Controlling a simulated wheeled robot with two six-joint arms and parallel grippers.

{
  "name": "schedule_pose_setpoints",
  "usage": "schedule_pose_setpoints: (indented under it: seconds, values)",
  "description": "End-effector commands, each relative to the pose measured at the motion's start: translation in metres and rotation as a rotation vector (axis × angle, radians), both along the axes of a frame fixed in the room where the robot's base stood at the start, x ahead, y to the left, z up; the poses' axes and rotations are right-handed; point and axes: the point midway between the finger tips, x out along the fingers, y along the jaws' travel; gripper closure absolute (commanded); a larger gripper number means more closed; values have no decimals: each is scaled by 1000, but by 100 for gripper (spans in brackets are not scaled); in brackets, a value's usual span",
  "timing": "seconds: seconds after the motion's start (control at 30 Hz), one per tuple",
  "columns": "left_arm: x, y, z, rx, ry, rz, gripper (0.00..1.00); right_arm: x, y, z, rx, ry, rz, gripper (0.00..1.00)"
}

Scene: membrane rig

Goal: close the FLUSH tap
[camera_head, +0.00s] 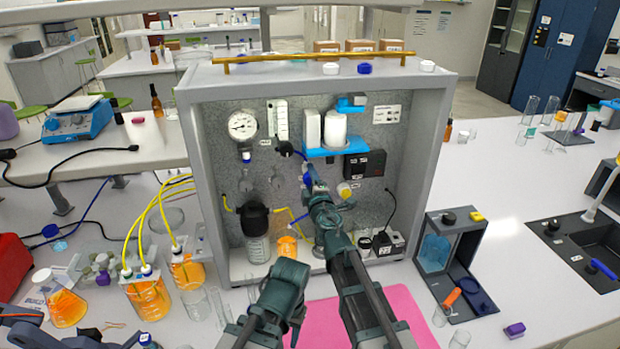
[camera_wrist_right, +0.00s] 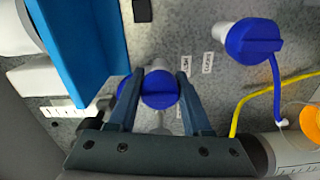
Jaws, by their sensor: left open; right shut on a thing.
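My right gripper (camera_head: 312,184) reaches into the grey panel box (camera_head: 188,130). In the right wrist view, the right gripper (camera_wrist_right: 159,100) has its two fingers on either side of a round blue tap handle (camera_wrist_right: 160,90), shut on it. A raised ridge runs across the handle. Small labels (camera_wrist_right: 197,63) stand close by, too small to read surely, so I cannot confirm which one marks FLUSH. A second blue tap (camera_wrist_right: 254,42) sits to the right, apart from my fingers.
A pressure gauge (camera_head: 242,125), a blue bracket (camera_head: 330,151) and a black-capped jar (camera_head: 256,225) crowd the panel. Yellow tubes (camera_head: 165,190) run left to orange-filled beakers (camera_head: 148,298). A pink mat (camera_head: 318,325) lies in front. A dark open-fronted unit (camera_head: 450,245) stands right.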

Motion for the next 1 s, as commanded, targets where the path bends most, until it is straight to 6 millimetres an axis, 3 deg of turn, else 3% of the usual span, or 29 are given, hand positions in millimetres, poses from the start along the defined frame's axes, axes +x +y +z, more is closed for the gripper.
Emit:
schedule_pose_setpoints:
  seconds: [0.53, 0.57, 0.7, 1.0]
  values:
    - [0, 0, -1, 0, 0, 0, 50, -2, -1, -1, 24, 5, -1, 100]
    - [0, 0, -1, 0, 0, 0, 50, -2, -1, -1, 24, 5, -1, 49]
    - [0, 0, -1, 0, 0, 0, 50, -1, 0, -1, 24, 5, -1, 24]
    - [0, 0, 0, 0, 0, 0, 50, -1, 0, 0, 22, 4, 0, 20]
